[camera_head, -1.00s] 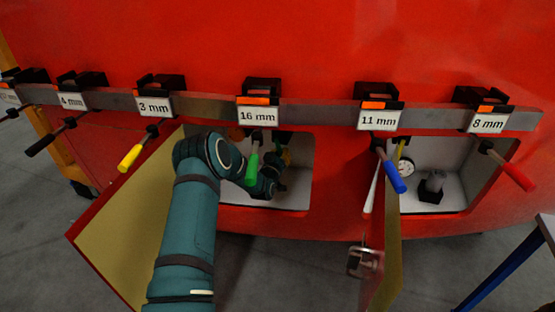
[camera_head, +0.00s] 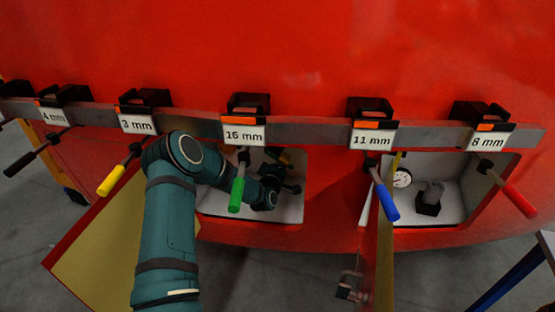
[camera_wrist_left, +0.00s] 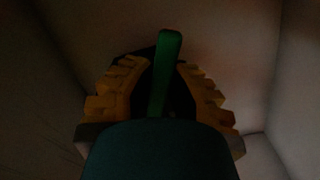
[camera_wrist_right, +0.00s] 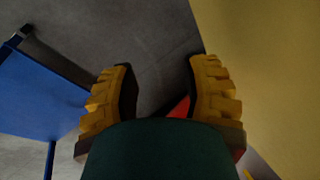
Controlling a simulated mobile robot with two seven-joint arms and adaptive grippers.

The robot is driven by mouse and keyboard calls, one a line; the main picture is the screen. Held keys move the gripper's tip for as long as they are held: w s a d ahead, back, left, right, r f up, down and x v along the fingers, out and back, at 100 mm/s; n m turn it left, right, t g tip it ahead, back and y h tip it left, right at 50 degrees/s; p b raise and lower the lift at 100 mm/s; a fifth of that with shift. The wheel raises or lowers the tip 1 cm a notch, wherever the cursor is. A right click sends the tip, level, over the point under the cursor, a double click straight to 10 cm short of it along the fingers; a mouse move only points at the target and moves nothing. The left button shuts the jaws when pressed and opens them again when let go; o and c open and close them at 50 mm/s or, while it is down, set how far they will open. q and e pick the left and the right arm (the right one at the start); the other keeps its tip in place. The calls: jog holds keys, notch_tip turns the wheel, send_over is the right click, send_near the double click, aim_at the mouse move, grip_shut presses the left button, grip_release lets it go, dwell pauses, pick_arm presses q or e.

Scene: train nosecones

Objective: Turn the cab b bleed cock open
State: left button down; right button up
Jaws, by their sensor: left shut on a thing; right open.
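The bleed cock's green handle (camera_wrist_left: 165,75) stands between the yellow fingers of my left gripper (camera_wrist_left: 160,80), which is shut on it. The cock's body is hidden behind the fingers and the dark lighting. In the head view my left wrist (camera_head: 268,190) reaches into the open white-walled compartment (camera_head: 285,213) below the 16 mm label; the fingers are mostly hidden there. My right gripper (camera_wrist_right: 162,90) shows only in its own wrist view, open and empty, beside a yellow panel.
A metal rail (camera_head: 310,133) holds labelled tools. The green-handled tool (camera_head: 237,190) hangs before the left compartment. An open door (camera_head: 105,235) stands left; another open door (camera_head: 384,265) stands between the compartments. The right compartment (camera_head: 455,207) holds a gauge (camera_head: 402,178). A blue table (camera_wrist_right: 40,90) shows near my right gripper.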

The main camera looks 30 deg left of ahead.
pick_arm(q)
jog(key=n, duration=0.1)
jog(key=r+n+b, duration=0.1)
jog(key=shift+s+d+n, duration=0.15)
jog(key=shift+n, duration=0.15)
jog(key=shift+d+r+n, duration=0.15)
jog(key=shift+r+n, duration=0.4)
jog(key=shift+n, duration=0.75)
jog(key=c, duration=0.9)
grip_release()
jog(key=shift+r, duration=0.1)
jog(key=shift+c, duration=0.2)
jog(key=v, duration=1.2)
jog(key=shift+s, duration=0.15)
